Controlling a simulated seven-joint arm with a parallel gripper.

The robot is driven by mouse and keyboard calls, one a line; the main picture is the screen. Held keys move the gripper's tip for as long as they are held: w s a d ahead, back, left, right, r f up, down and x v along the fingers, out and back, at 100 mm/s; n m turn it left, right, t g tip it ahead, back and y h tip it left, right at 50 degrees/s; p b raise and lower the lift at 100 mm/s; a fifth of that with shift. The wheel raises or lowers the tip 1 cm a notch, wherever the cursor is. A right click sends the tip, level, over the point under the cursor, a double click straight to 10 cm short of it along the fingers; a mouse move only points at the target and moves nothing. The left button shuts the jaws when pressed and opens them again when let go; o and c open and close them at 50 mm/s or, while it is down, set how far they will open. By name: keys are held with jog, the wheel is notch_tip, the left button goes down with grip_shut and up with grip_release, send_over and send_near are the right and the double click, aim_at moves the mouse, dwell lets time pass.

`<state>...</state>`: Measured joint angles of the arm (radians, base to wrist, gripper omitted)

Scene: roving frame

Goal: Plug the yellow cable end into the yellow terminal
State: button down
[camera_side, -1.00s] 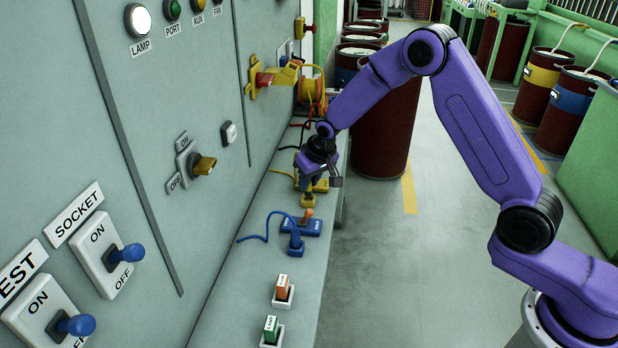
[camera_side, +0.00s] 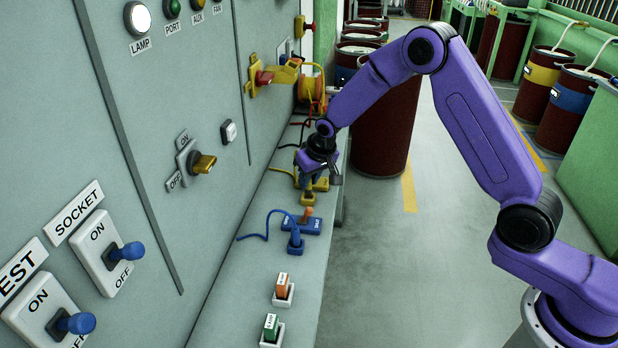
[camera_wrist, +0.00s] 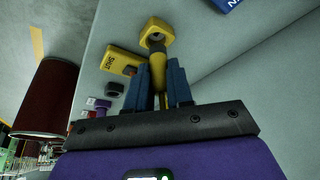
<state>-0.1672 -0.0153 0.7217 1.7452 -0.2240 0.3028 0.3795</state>
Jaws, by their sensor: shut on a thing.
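The yellow cable end (camera_wrist: 158,70) is between the two blue fingers of my gripper (camera_wrist: 160,80), which is shut on it in the wrist view. Its yellow square head (camera_wrist: 157,32) sticks out past the fingertips. In the side view my gripper (camera_side: 307,183) is low over the bench, and the cable end's head (camera_side: 307,199) shows just below it. The yellow terminal (camera_side: 321,185) lies on the bench close beside the gripper. It also shows left of the fingers in the wrist view (camera_wrist: 117,61). The fingers partly hide it, and I cannot tell whether the cable end touches it.
A blue terminal (camera_side: 313,226) with a blue cable plug (camera_side: 295,241) lies nearer the camera. Orange (camera_side: 283,288) and green (camera_side: 271,328) switches stand farther along the bench. The grey panel wall (camera_side: 150,215) bounds the left side. A dark red barrel (camera_side: 385,125) stands to the right.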

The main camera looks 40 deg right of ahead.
jog(key=shift+f, duration=1.35)
dwell(0.3)
jog(key=c, duration=0.9)
grip_release()
jog(key=shift+r, duration=0.1)
jog(key=v, duration=1.7)
jog(key=shift+s, duration=0.1)
jog(key=s+d+n+g, duration=0.1)
jog(key=s+n, duration=0.3)
jog(key=s, duration=0.8)
jog(key=s+d+n+g, duration=0.1)
jog(key=s+n, duration=0.3)
jog(key=s, duration=0.8)
jog(key=s+d+n+g, duration=0.2)
jog(key=s+n, duration=0.2)
jog(key=s, duration=0.9)
jog(key=shift+s+d+f+n, duration=0.1)
jog(key=shift+f+n, duration=0.15)
jog(key=shift+n, duration=0.05)
